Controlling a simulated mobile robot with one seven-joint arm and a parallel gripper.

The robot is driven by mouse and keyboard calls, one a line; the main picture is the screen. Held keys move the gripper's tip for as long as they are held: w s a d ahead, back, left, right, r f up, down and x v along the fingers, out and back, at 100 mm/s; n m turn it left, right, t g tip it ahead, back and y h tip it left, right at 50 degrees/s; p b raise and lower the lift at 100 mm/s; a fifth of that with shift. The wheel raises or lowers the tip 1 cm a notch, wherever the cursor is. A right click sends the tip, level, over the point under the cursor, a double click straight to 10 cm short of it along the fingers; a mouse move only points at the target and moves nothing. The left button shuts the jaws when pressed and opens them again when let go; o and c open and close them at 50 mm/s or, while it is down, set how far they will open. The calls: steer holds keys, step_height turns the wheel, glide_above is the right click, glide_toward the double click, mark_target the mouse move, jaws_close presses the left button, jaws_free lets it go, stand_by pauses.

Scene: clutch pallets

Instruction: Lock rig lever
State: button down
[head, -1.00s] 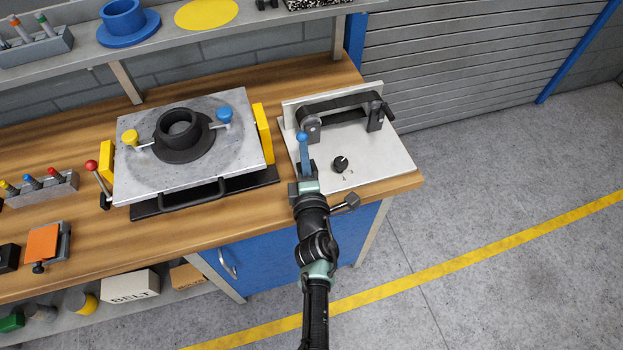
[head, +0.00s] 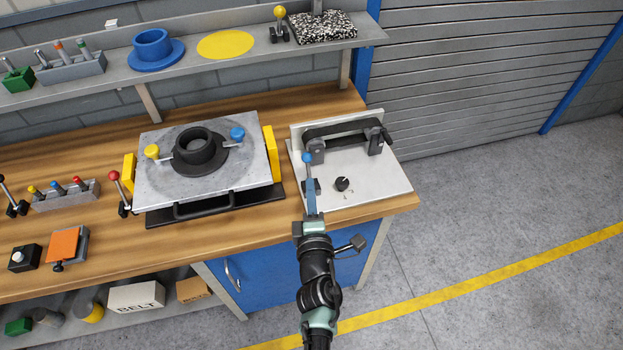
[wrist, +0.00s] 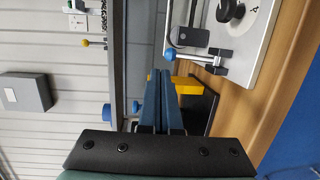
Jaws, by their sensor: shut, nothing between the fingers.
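The rig (head: 385,185) is a pale plate at the bench's right end. Its lever has a blue ball knob (head: 307,157) and stands at the plate's left side; the knob and its thin metal rod also show in the wrist view (wrist: 176,58). My gripper (head: 310,175) has long blue fingers, pressed together and empty. They lie in front of the lever and hide part of it in the head view. In the wrist view the fingertips (wrist: 160,74) end close beside the knob; I cannot tell whether they touch.
The rig also carries a black dial (head: 342,184) and a black strap-like bar (head: 345,130). Left of it is a metal pallet (head: 150,180) with a black hub, yellow blocks and a front handle. A shelf (head: 210,65) runs above the bench. Open floor lies to the right.

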steer(key=s, duration=0.1)
steer(key=s+r+p, duration=0.1)
steer(key=s, duration=0.1)
steer(key=s+r+p, duration=0.1)
steer(key=s, duration=0.1)
steer(key=shift+d, duration=0.15)
stand_by(0.3)
